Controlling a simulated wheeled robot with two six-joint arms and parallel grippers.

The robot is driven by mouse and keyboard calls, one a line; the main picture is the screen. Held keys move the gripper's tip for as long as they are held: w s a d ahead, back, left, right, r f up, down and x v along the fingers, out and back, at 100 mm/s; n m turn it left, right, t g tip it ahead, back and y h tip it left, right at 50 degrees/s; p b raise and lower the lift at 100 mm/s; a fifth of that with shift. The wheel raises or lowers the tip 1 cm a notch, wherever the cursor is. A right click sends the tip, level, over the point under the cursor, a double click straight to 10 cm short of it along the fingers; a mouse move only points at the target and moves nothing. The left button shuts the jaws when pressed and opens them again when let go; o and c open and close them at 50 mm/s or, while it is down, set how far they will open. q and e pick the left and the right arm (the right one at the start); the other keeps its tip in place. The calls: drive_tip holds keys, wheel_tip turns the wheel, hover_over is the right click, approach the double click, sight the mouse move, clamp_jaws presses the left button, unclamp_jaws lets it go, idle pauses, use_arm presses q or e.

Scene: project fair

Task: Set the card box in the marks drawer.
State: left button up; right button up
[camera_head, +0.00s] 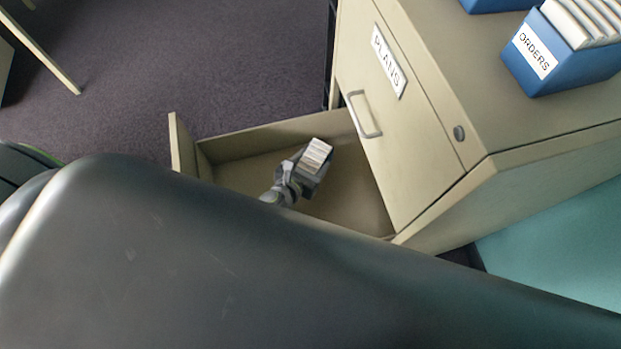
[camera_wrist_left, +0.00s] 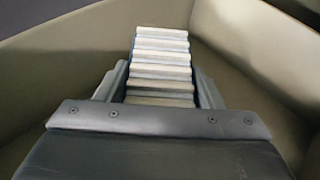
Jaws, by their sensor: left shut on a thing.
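The card box (camera_head: 315,158), with a row of white cards, shows over the open lower drawer (camera_head: 240,180) in the head view. My left gripper (camera_head: 297,178) is shut on it. In the left wrist view the card box (camera_wrist_left: 162,62) sits between the fingers of my left gripper (camera_wrist_left: 160,90), with the drawer walls (camera_wrist_left: 255,45) around it. I cannot tell whether the box touches the drawer floor. The drawer's front label is not in view. My large dark arm link hides the near part of the drawer. My right gripper is not in view.
A blue box labelled ORDERS (camera_head: 560,50) stands on top.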

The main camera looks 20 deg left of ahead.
use_arm(q)
drive_tip(key=shift+f+b, duration=0.85)
drive_tip(key=shift+f, duration=0.65)
wheel_tip(320, 180, down, 3)
drive_tip(key=b, duration=0.3)
drive_tip(key=shift+f, duration=0.2)
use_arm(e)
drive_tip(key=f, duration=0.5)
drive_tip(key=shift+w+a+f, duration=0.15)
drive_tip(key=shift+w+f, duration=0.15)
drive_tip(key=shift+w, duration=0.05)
use_arm(q)
drive_tip(key=shift+f, duration=0.1)
drive_tip(key=o, duration=0.7)
drive_tip(key=shift+f, duration=0.15)
drive_tip(key=o, duration=0.5)
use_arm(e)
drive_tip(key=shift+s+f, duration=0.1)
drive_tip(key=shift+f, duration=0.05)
use_arm(q)
drive_tip(key=shift+r, duration=0.2)
